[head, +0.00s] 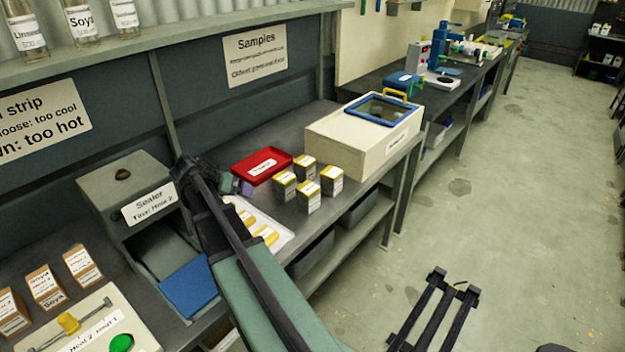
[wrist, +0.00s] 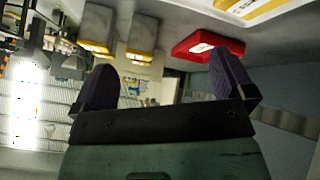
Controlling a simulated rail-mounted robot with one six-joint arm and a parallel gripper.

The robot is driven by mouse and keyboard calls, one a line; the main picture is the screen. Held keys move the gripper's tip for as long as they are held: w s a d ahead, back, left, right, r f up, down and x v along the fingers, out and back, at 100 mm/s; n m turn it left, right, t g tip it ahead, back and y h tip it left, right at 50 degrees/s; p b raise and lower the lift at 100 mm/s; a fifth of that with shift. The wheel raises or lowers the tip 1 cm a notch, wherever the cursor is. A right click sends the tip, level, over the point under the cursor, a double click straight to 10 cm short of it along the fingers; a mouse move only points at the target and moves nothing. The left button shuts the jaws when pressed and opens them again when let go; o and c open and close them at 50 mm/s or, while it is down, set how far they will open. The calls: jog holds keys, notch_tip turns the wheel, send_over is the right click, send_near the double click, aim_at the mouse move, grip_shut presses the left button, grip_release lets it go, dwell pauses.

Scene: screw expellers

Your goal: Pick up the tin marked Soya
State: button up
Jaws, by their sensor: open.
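Several grey tins with yellow tops and white labels stand in a group on the bench: a back one (head: 305,167), a left one (head: 284,185), a front one (head: 308,197) and a right one (head: 332,180). Their labels are too small to read, so I cannot tell which is marked Soya. In the wrist view two tins show beyond my fingers, one at the left (wrist: 96,28) and one nearer the middle (wrist: 143,36). My gripper (head: 237,186) is open and empty, left of the tins and in front of the red tray. Its purple finger pads (wrist: 163,72) are wide apart.
The red tray (head: 261,166) lies behind the tins; a cream box (head: 352,139) stands to their right. A white tray with yellow-marked packets (head: 266,236) lies beside my arm. Brown Soya packets (head: 44,287) and the sealer (head: 130,195) are left. A Soya bottle (head: 83,24) stands on the shelf.

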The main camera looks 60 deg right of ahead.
jog(key=d+f+m+g+h+b, duration=0.2)
jog(key=d+m+h+b, duration=0.3)
jog(key=d, duration=1.1)
jog(key=m+p, duration=0.1)
jog(key=m, duration=0.1)
send_near(304, 160)
jog(key=shift+g+y, duration=0.4)
jog(key=x, duration=0.1)
jog(key=b+x, duration=0.1)
jog(key=x, duration=0.1)
jog(key=b+x, duration=0.1)
jog(key=x, duration=0.1)
jog(key=shift+w+d, duration=0.15)
jog(key=shift+w, duration=0.15)
jog(key=shift+s+d, duration=0.1)
jog(key=shift+d, duration=0.1)
jog(key=b+x, duration=0.2)
jog(key=x, duration=0.3)
jog(key=shift+r, duration=0.1)
jog(key=c, duration=1.3)
jog(key=shift+c, duration=0.2)
